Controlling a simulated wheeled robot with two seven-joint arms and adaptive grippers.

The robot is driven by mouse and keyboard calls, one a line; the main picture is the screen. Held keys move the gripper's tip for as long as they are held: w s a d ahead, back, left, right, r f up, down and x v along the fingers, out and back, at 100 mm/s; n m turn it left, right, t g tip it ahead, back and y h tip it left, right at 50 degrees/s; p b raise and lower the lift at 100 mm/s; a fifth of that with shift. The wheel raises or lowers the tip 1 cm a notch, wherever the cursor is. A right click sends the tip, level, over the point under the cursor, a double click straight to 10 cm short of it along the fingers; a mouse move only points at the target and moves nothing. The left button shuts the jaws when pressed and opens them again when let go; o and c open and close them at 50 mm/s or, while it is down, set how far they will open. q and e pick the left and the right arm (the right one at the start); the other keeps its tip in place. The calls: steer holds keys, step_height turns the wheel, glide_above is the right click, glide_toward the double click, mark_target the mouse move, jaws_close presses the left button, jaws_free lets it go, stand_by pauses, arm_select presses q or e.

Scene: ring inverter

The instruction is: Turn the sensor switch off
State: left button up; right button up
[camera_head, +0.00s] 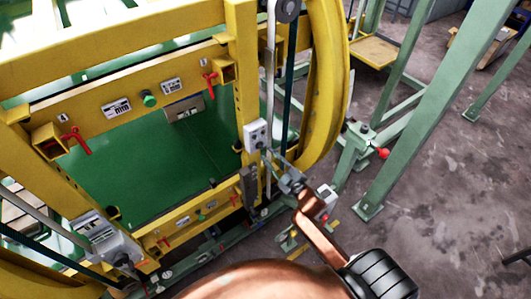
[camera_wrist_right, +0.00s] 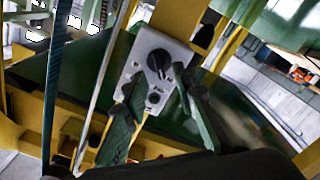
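The sensor switch is a black rotary knob (camera_wrist_right: 158,62) on a light grey control box (camera_wrist_right: 138,72), seen close in the right wrist view. A second, smaller round black control (camera_wrist_right: 153,98) sits below it. In the head view the small grey box (camera_head: 257,134) is fixed to a yellow upright post. My right gripper (camera_head: 278,162) is just below and right of the box. In the wrist view its two dark fingers (camera_wrist_right: 160,96) are spread apart, with the box face between and beyond them. Nothing is held. My left gripper is not in view.
The yellow ring frame (camera_head: 325,80) curves just right of the box. Green steel posts (camera_head: 435,95) stand to the right over a grey floor. Red levers (camera_head: 76,140) and a green button (camera_head: 149,99) are on the yellow beam at left. A grey box (camera_head: 106,238) is at lower left.

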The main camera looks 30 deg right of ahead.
steer(key=s, duration=0.8)
steer(key=shift+s+d, duration=0.35)
steer(key=s+d+f+m+g+h+b, duration=0.1)
steer(key=s+f+m+g+b, duration=0.2)
steer(key=f, duration=1.3)
steer(key=s+d+f+g+h+b, duration=0.1)
steer(key=s+f+g+b, duration=0.2)
steer(key=f, duration=1.3)
steer(key=s+d+f+m+g+b, duration=0.1)
steer(key=s+f+m+g+b, duration=0.3)
steer(key=f, duration=1.1)
steer(key=s+a+f+g+b, duration=0.2)
steer(key=s+f, duration=0.8)
steer(key=s, duration=0.1)
steer(key=s+a+f+g+b, duration=0.2)
steer(key=s+a+f, duration=0.1)
steer(key=s+f, duration=0.8)
steer(key=s+a+f+g+b, duration=0.2)
steer(key=s+a+f+g, duration=0.1)
steer(key=s+f, duration=0.8)
steer(key=shift+s+f+m+b, duration=0.3)
steer(key=shift+s+b, duration=0.1)
steer(key=shift+s, duration=0.75)
